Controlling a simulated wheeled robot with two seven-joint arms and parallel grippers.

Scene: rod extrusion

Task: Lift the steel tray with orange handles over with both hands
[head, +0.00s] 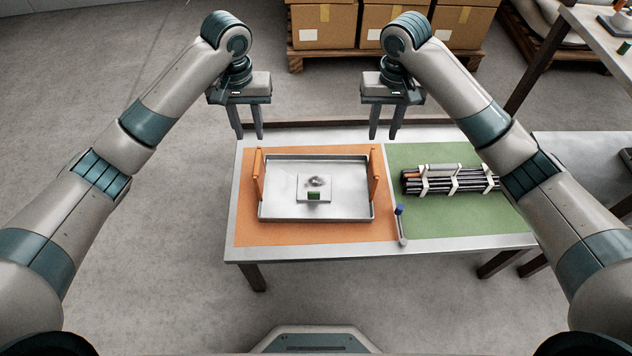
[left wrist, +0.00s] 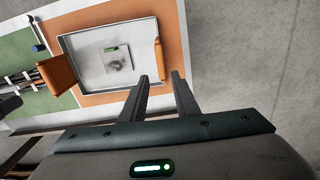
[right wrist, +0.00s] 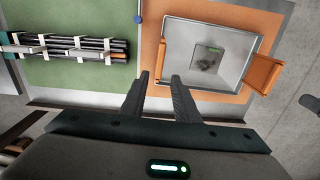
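The steel tray (head: 280,206) with two upright orange handles lies on the orange mat at the left of the table. Its left handle (head: 259,175) and right handle (head: 375,174) stand at its two ends. A small square plate (head: 314,189) with a green-marked piece sits inside it. My left gripper (head: 250,138) is open and empty, above and behind the left handle. My right gripper (head: 384,138) is open and empty, above and behind the right handle. Both wrist views show the tray (left wrist: 75,67) (right wrist: 168,45) beyond the fingers, with no contact.
The orange mat (head: 245,230) and green mat (head: 450,222) cover the table. A rack of dark rods (head: 450,180) lies on the green mat. A blue-topped tool (head: 401,228) lies between the mats. Cardboard boxes (head: 322,25) stand behind.

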